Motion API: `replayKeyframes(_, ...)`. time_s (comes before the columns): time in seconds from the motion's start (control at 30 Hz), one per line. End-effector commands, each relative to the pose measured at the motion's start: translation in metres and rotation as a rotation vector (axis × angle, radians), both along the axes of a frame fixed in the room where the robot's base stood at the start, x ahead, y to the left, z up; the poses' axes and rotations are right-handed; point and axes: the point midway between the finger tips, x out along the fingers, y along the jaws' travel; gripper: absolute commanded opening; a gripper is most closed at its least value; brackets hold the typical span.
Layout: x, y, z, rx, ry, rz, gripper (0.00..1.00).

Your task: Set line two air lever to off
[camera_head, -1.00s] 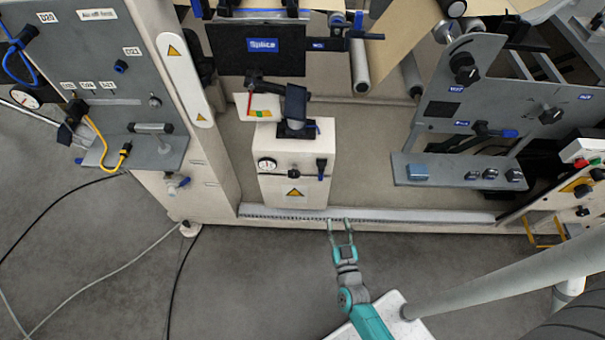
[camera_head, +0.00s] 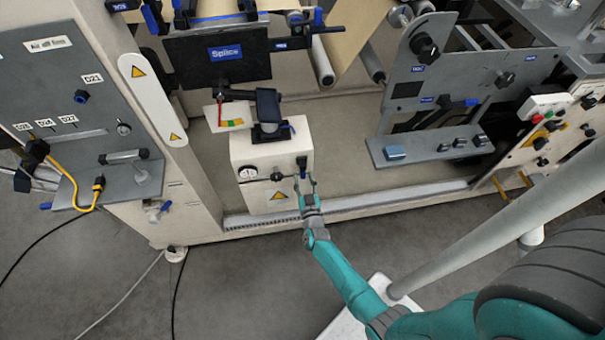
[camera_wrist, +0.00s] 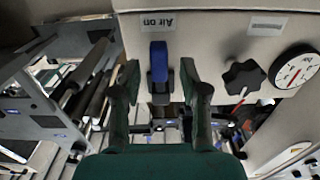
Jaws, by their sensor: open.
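A small lever with a blue handle (camera_wrist: 159,62) is on the cream box (camera_head: 272,150). A label reading "Air on" (camera_wrist: 160,22) is beside it in the wrist view. In the head view the lever (camera_head: 302,163) is at the box's right front, just beyond my fingertips. My gripper (camera_head: 307,182) is open at the box's front face. In the wrist view my gripper's two fingers (camera_wrist: 160,82) stand one on each side of the blue handle, with gaps showing. I cannot tell whether this is the line two lever.
A black star knob (camera_wrist: 244,77) and a round gauge (camera_wrist: 296,70) are beside the lever. A grey panel with a ledge (camera_head: 430,148) stands at right. Another grey panel (camera_head: 60,90) is at left. The floor (camera_head: 235,285) in front is mostly clear.

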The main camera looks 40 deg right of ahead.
Motion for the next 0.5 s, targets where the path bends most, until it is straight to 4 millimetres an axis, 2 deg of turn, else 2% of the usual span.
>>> replayKeyframes(0.2, 0.02, -0.014, 0.0, 0.0, 0.0, -0.001, 0.44)
replayKeyframes(0.5, 0.025, -0.017, 0.0, 0.001, -0.001, 0.0, 0.44)
